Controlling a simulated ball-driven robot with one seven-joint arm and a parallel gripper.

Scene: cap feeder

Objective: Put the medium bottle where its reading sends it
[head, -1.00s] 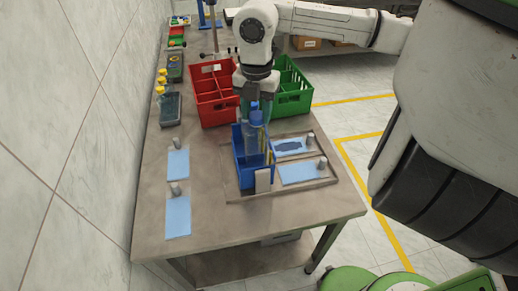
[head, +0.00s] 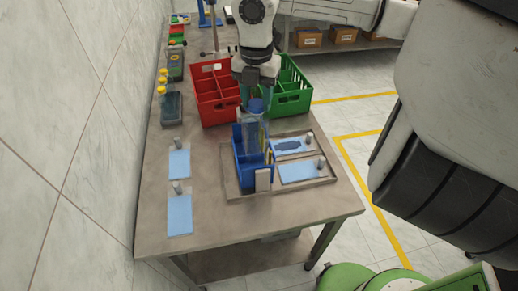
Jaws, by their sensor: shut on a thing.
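My gripper (head: 257,99) points down over the blue crate (head: 257,180) near the middle of the table. It is shut on a clear bottle with a blue cap (head: 256,106). The bottle's bluish body (head: 256,131) hangs upright between the fingers, its lower part at the crate's opening. I cannot tell whether its base is inside the crate or just above it. A red crate (head: 207,81) with compartments stands behind to the left, and a green crate (head: 292,102) behind to the right. I see no readable reading on the bottle.
A flat tray (head: 232,189) surrounds the blue crate; light blue pads (head: 302,171) with grey cylinders lie on its right. Two more pads (head: 179,215) lie at the left front. A dark device (head: 171,109) and yellow caps (head: 162,80) line the left edge. The front table is clear.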

